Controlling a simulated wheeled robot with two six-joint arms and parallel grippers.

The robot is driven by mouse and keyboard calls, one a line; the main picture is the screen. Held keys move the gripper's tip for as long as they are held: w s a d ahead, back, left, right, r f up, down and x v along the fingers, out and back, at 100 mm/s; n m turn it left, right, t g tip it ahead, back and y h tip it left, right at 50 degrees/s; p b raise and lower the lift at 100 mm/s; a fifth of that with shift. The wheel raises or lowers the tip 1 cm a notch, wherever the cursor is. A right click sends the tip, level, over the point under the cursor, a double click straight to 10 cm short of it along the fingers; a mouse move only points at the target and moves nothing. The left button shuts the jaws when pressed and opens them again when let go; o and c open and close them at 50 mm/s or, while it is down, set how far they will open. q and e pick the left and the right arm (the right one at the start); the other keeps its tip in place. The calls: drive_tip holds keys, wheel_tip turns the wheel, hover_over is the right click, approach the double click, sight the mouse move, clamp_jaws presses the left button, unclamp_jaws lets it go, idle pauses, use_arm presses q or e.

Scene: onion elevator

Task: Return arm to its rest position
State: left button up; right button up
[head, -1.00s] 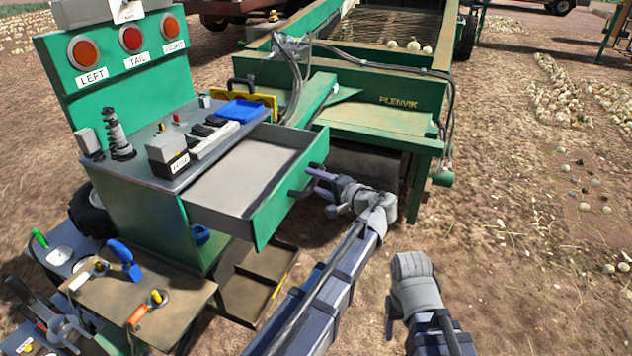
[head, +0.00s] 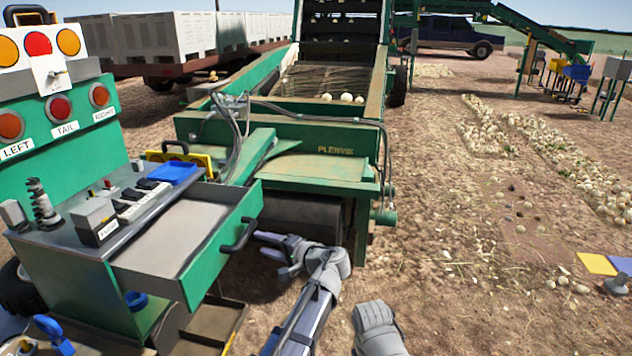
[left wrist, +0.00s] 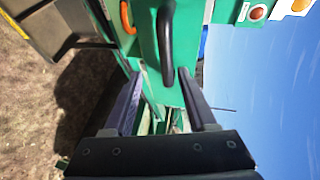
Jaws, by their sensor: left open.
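My left gripper (head: 268,246) is open and empty. It is just beside the black handle (head: 240,236) of the open drawer (head: 208,262), on the handle's right. In the left wrist view its two fingers (left wrist: 163,103) are spread apart, and the handle (left wrist: 165,45) is beyond them with nothing between the tips. My left arm reaches up from the bottom of the head view. My right gripper is not in view; a grey part of my own body shows at the bottom.
The green cabinet (head: 75,130) with lamps and switches stands at the left. The green Plenvik machine (head: 320,155) is ahead, close beyond the gripper. A blue tray (head: 172,173) lies on the cabinet top. Open soil with onion rows (head: 560,150) spreads at the right.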

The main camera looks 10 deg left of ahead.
use_arm(q)
drive_tip(key=s+d+f+g+h, duration=0.2)
drive_tip(key=s+d+f+h, duration=0.2)
drive_tip(key=s, duration=0.4)
drive_tip(key=s+d+f+g+h+p, duration=0.1)
drive_tip(key=s+d+f+g+h, duration=0.1)
drive_tip(key=s+d+f+h, duration=0.2)
drive_tip(key=s+d+f+g+h, duration=0.3)
drive_tip(key=s+d+f, duration=0.4)
drive_tip(key=s, duration=0.5)
drive_tip(key=shift+d+f+n+h, duration=0.3)
drive_tip(key=shift+d+h, duration=0.5)
drive_tip(key=shift+d, duration=0.45)
